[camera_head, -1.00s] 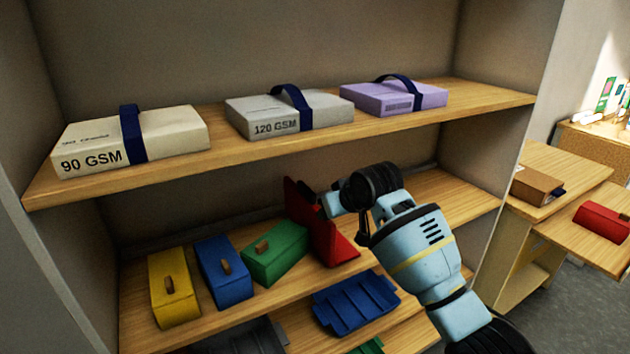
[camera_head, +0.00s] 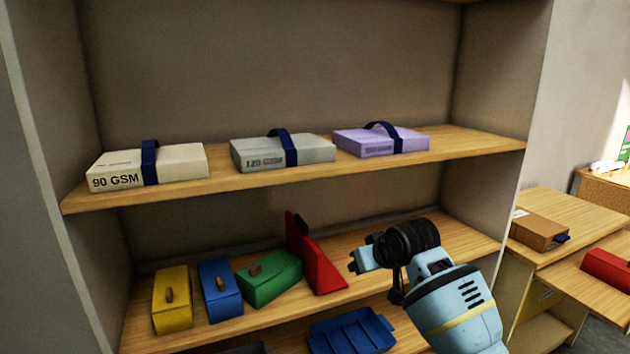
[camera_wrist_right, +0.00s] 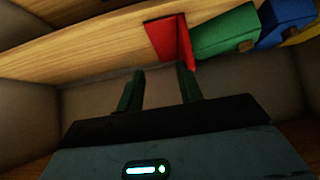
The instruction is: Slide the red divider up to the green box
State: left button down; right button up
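The red divider (camera_head: 318,264) stands upright on the lower shelf, just right of the green box (camera_head: 270,277). Its base reaches close to the green box; whether they touch I cannot tell for sure. In the right wrist view the red divider (camera_wrist_right: 168,41) is beside the green box (camera_wrist_right: 225,32). My right gripper (camera_head: 356,262) is to the right of the divider, apart from it. Its two fingers (camera_wrist_right: 160,88) are spread with nothing between them in the wrist view. My left gripper is not in view.
A blue box (camera_head: 220,288) and a yellow box (camera_head: 172,298) stand left of the green box. A blue tray (camera_head: 350,332) is on the shelf below. Strapped paper packs, including the 120 GSM pack (camera_head: 282,152), lie on the upper shelf (camera_head: 480,147). The lower shelf is clear on the right.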

jog(key=s+d+f+m, duration=0.1)
jog(key=s+f, duration=0.5)
jog(key=f, duration=0.3)
jog(key=s+d+f, duration=0.2)
jog(key=s+f, duration=0.5)
jog(key=f, duration=0.3)
jog(key=s+d+f+m, duration=0.1)
jog(key=s+f, duration=0.5)
jog(key=f, duration=0.3)
jog(key=s+d+f, duration=0.2)
jog(key=s, duration=0.7)
jog(key=s+d+f+h, duration=0.1)
jog(key=s+d+f, duration=0.1)
jog(key=s, duration=0.8)
jog(key=s+d+f, duration=0.2)
jog(key=s+f, duration=0.1)
jog(key=s, duration=0.6)
jog(key=shift+s+t, duration=0.3)
jog(key=shift+t, duration=0.1)
jog(key=shift+f, duration=0.1)
